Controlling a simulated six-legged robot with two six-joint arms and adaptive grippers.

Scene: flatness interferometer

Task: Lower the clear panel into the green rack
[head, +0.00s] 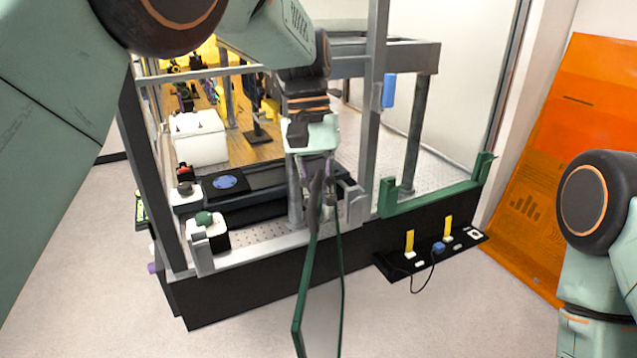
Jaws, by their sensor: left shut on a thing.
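The clear panel (322,290) has dark green edges and hangs in front of the bench, seen almost edge-on. Its lower end reaches the bottom of the head view. My left gripper (318,185) comes down from above and is shut on the panel's top edge. The green rack (435,202) is a long green rail with upturned ends, along the bench's front edge to the right of the panel. The panel is apart from the rack in the picture. My right arm shows at the right edge, but its gripper is out of view.
A grey-framed bench enclosure (377,130) stands around the panel's upper end, with a grey post close by. Inside are a white box (199,138) and a black stage (250,185). A black power strip (430,257) juts out below the rack. An orange sheet (570,130) leans at right.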

